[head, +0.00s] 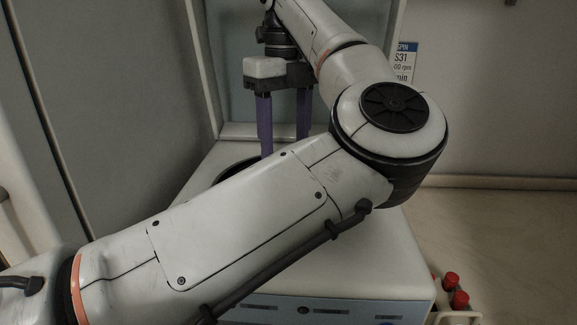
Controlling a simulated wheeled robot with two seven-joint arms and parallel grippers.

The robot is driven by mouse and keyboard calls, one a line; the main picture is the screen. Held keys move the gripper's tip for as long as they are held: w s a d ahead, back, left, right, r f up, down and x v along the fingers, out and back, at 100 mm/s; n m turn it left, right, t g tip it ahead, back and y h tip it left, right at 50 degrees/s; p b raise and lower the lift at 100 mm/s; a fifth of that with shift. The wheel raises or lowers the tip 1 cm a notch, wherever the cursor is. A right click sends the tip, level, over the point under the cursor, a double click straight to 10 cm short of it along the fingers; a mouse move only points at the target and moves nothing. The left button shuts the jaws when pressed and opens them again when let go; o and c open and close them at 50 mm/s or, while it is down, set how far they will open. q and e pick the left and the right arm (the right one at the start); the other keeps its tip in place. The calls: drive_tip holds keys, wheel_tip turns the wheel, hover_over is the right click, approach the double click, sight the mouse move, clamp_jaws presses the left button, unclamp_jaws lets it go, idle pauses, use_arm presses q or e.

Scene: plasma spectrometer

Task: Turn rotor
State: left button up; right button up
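The rotor itself cannot be made out; my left arm covers most of the machine's top. A dark curved rim (228,170) shows on top of the white centrifuge-like machine (385,245), just left of my gripper's fingers. My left gripper (285,145) points down over this opening, its two purple fingers apart with a clear gap between them. The lower finger ends pass behind my forearm, so any contact with the rotor is hidden. My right gripper is not in view.
The raised lid (225,60) stands behind the gripper. A blue and white label (405,62) is on the wall at the right. Red-capped tubes (459,299) in a white rack stand at the machine's lower right. The bench (510,235) on the right is clear.

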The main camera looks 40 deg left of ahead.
use_arm(q)
wheel_tip(320, 180, down, 5)
drive_tip(key=shift+w+f, duration=0.15)
clamp_jaws()
idle(0.4)
